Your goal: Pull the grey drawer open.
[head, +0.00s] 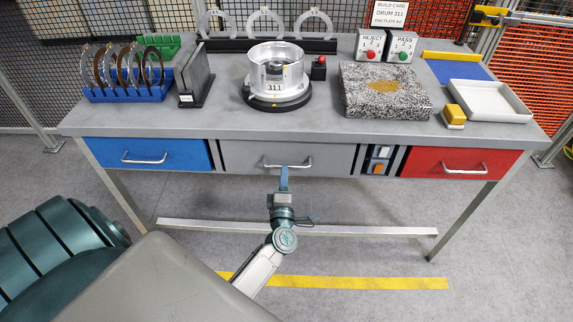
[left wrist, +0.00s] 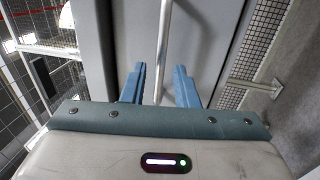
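The grey drawer (head: 240,158) is shut in the middle of the workbench front, between the blue and red drawers. Its silver bar handle (head: 302,166) runs level across its face. My left gripper (head: 284,172) is in front of the handle, with its blue fingers pointing at the drawer. In the left wrist view the fingers of the gripper (left wrist: 160,86) are apart, and the handle (left wrist: 164,45) lies between them with a gap on both sides. I cannot tell whether either finger touches it. My right gripper is not in view.
The blue drawer (head: 185,155) and red drawer (head: 430,163) are shut. A small switch panel (head: 378,160) sits right of the grey drawer. On the bench (head: 220,123) stand a metal drum (head: 265,72) and a speckled stone block (head: 360,98). The floor before the bench is clear.

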